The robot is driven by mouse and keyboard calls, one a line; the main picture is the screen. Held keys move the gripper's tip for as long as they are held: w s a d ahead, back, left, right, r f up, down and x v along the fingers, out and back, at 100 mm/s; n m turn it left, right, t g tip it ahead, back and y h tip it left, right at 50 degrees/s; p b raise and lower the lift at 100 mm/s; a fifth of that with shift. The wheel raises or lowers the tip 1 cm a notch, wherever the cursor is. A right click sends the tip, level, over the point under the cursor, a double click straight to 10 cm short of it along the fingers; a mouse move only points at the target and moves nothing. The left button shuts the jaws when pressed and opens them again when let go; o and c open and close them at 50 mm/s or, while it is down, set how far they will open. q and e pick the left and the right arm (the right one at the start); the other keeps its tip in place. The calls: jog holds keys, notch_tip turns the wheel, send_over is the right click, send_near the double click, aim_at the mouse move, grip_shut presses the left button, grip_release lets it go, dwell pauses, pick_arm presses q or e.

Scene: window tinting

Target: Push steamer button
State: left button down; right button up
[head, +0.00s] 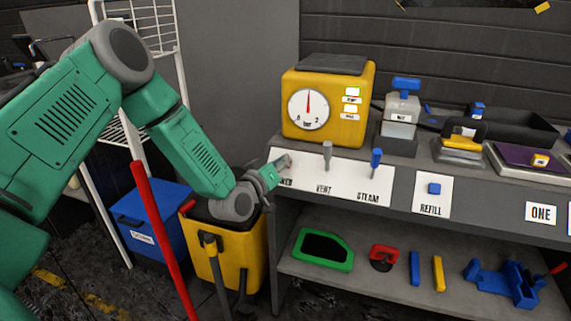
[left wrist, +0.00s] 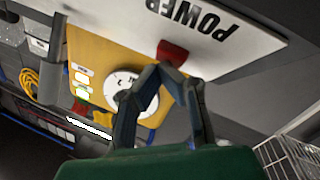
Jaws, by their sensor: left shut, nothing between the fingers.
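The yellow steamer (head: 332,100) with a round gauge stands on the shelf top. Below it, a white label panel (head: 345,183) carries a grey VENT lever (head: 327,154) and a blue STEAM lever (head: 375,160). My left gripper (head: 283,164) is at the panel's left end, over the partly hidden POWER label. In the left wrist view, my left gripper (left wrist: 165,74) is shut and empty, its fingertips at the red POWER knob (left wrist: 172,52); I cannot tell whether they touch. A blue REFILL button (head: 434,188) sits farther right. My right gripper is not in view.
The lower shelf holds a green frame (head: 323,249) and several small tools. A yellow bucket (head: 240,258), a blue bin (head: 160,214) and a red pole (head: 160,230) are near my left arm.

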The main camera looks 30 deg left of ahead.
pick_arm(q)
jog(key=shift+s, duration=0.1)
dwell(0.3)
jog(key=shift+s+d+r+p, duration=0.15)
jog(key=shift+s+r+p, duration=0.35)
jog(key=shift+r+p, duration=0.15)
jog(key=shift+f, duration=0.1)
jog(key=s+r+p, duration=0.1)
jog(key=p, duration=0.1)
jog(key=s+r+p, duration=0.1)
jog(key=s+r, duration=0.1)
jog(key=shift+s+d+r+p, duration=0.25)
jog(key=shift+d+r+p, duration=0.05)
jog(key=shift+d+p, duration=0.1)
